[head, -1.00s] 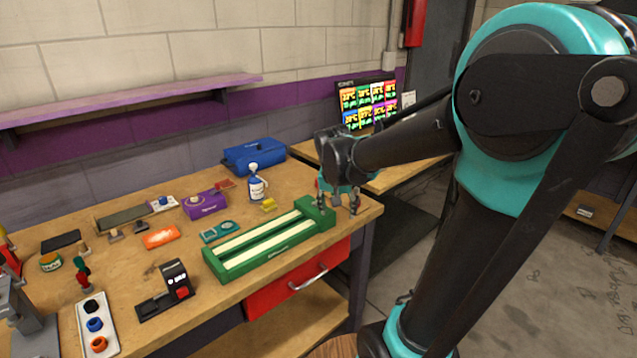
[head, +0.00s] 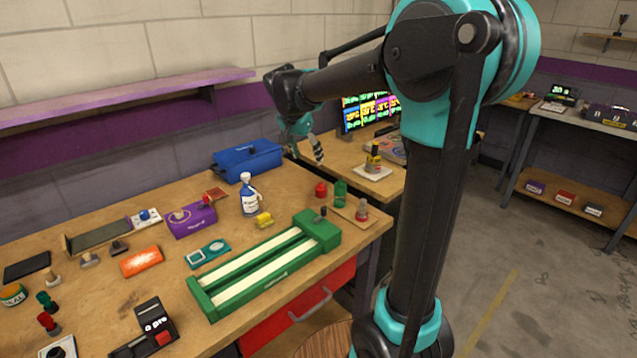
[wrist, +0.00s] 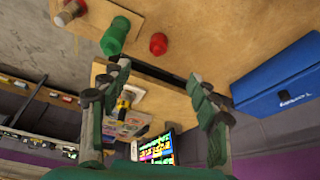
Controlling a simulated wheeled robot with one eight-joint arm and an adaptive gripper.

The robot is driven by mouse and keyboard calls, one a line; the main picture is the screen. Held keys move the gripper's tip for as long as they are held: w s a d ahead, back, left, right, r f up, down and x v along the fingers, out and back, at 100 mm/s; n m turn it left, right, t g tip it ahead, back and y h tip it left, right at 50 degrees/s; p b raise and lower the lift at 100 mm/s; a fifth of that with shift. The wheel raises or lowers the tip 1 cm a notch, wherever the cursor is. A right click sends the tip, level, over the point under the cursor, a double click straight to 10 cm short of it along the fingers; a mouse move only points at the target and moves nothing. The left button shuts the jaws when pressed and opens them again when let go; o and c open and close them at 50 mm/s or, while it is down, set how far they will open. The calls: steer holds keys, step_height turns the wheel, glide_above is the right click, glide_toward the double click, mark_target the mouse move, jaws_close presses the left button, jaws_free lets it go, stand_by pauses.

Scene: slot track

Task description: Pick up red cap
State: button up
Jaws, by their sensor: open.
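The red cap (head: 321,189) stands on the workbench near its back right edge, just left of a green bottle (head: 340,193). In the wrist view the red cap (wrist: 158,43) lies beyond my fingertips, near the upper middle, with the green bottle (wrist: 115,36) beside it. My gripper (head: 308,154) is raised behind the cap, near the gap between the two benches. In the wrist view my gripper (wrist: 158,75) has its fingers spread apart with nothing between them. The cap is apart from the fingers and fully visible.
The green slot track (head: 325,232) lies in front. A white spray bottle (head: 249,197) and blue case (head: 247,161) are to the left. A second bench holds a lit screen (head: 371,109).

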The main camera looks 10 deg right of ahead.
glide_toward(320, 184)
steer(key=x, duration=0.4)
steer(key=a+x, duration=0.1)
steer(key=x, duration=0.1)
steer(key=shift+w+d+f, duration=0.1)
steer(key=shift+w+f, duration=0.1)
steer(key=x, duration=0.4)
steer(key=shift+s+d+f, duration=0.1)
steer(key=shift+d, duration=0.35)
steer(key=shift+d+f, duration=0.1)
steer(key=shift+f, duration=0.45)
steer(key=shift+c, duration=0.4)
steer(key=c, duration=0.8)
